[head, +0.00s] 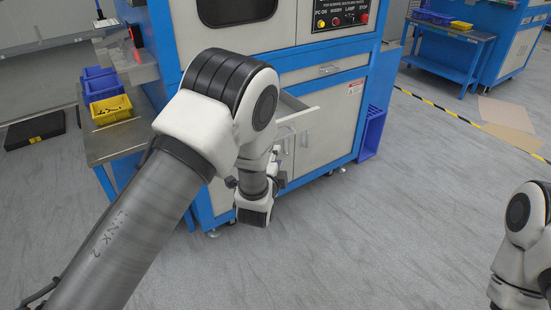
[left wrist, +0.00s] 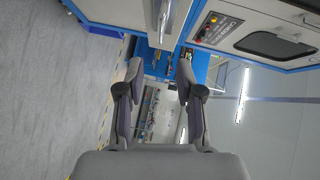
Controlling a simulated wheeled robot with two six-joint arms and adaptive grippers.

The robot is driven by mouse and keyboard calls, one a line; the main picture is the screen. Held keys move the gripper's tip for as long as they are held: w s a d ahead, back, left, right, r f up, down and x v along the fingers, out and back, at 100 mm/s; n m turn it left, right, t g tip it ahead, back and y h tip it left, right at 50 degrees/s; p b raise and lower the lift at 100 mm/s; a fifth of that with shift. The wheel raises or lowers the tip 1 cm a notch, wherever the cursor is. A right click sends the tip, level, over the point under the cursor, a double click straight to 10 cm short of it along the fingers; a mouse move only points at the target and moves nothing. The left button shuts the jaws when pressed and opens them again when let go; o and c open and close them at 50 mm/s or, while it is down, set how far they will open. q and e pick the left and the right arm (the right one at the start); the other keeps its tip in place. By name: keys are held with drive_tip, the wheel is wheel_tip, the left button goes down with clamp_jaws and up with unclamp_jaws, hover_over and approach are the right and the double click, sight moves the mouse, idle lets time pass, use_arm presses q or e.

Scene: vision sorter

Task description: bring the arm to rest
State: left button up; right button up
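My left arm (head: 215,120) reaches in from the lower left of the head view, bent at its elbow in front of a blue and white machine. Its wrist (head: 255,200) hangs by the machine's front, and the gripper there is mostly hidden behind the arm. In the left wrist view my left gripper (left wrist: 160,75) has its two fingers spread apart with nothing between them. Part of my right arm (head: 525,235) shows at the right edge of the head view. The right gripper is out of the picture.
The machine (head: 330,120) stands close to my left arm, with an open drawer (head: 295,115) beside the elbow. A side table (head: 112,142) at left carries blue and yellow bins (head: 110,108). Open grey floor (head: 400,220) lies to the right. Another blue table (head: 445,50) stands farther back.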

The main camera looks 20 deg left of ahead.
idle(0.3)
use_arm(q)
drive_tip(key=s+a+f+n+g+p, duration=0.2)
drive_tip(key=s+a+f+g+p, duration=0.15)
drive_tip(key=s+f, duration=0.55)
drive_tip(key=s+a+f+n+g+p, duration=0.25)
drive_tip(key=s+f+g, duration=0.35)
drive_tip(key=s, duration=0.5)
drive_tip(key=s+d+f+n+g+h, duration=0.1)
drive_tip(key=s+n, duration=0.4)
drive_tip(key=s, duration=0.6)
drive_tip(key=s+d+f+n+g+h+p, duration=0.1)
drive_tip(key=s+n+g, duration=0.4)
drive_tip(key=s, duration=0.6)
drive_tip(key=shift+f+n+g, duration=0.35)
drive_tip(key=shift+f+n, duration=0.1)
drive_tip(key=shift+f, duration=0.4)
drive_tip(key=shift+a, duration=0.1)
